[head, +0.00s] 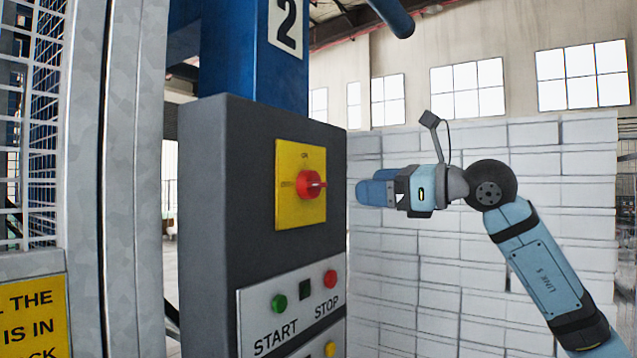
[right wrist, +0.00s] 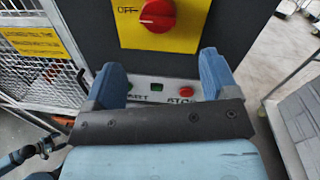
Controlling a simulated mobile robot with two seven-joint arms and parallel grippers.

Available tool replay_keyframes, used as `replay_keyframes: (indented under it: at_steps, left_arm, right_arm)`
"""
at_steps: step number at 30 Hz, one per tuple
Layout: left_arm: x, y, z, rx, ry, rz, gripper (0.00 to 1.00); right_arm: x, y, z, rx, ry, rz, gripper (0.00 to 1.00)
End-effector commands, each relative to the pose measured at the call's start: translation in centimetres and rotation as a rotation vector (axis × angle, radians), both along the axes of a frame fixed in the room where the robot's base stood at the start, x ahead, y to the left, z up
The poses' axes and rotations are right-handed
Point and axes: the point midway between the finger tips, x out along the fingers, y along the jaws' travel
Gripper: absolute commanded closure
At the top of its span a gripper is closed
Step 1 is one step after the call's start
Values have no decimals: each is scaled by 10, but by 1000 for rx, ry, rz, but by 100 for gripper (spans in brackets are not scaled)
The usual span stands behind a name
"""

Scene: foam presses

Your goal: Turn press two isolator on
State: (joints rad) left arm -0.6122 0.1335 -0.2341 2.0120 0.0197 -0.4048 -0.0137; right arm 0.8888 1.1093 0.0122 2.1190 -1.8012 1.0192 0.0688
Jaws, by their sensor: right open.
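The press two isolator is a red rotary knob (head: 311,184) on a yellow plate (head: 287,214), on the front of a dark grey control box (head: 215,220) under a "2" sign (head: 286,22). ON is marked at the plate's top, OFF at its left. The knob's grip looks level, in line with OFF. My right gripper (head: 372,191) is open and empty, to the right of the knob and apart from it. In the right wrist view the knob (right wrist: 158,14) is at the top, beyond the open fingers (right wrist: 162,78).
Below the isolator are a green START button (head: 279,303) and a red STOP button (head: 330,278). A mesh guard (head: 40,130) with a yellow warning sign (head: 33,318) stands at left. White stacked blocks (head: 480,250) stand behind my right arm. The space before the box looks clear.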

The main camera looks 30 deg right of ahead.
Motion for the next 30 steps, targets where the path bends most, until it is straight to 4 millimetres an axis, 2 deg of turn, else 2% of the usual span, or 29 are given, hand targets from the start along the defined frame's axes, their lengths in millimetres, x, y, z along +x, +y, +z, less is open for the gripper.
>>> replay_keyframes:
  at_steps: [3,9,15,20,28,30]
  left_arm:
    - [0,0,13,4,-13,-3,11]
    - [-3,1,18,13,-9,-8,11]
    - [-4,1,22,15,-4,-9,11]
    - [-3,2,25,15,-5,-9,11]
    - [-2,2,28,13,-11,-9,11]
    - [-2,2,28,13,-11,-9,11]
  right_arm:
    - [24,14,5,3,0,6,20]
    - [61,33,4,4,0,6,20]
    - [85,45,2,3,0,4,20]
    - [93,49,0,3,1,3,20]
    - [94,49,0,2,1,3,20]
    - [93,49,0,2,1,3,36]
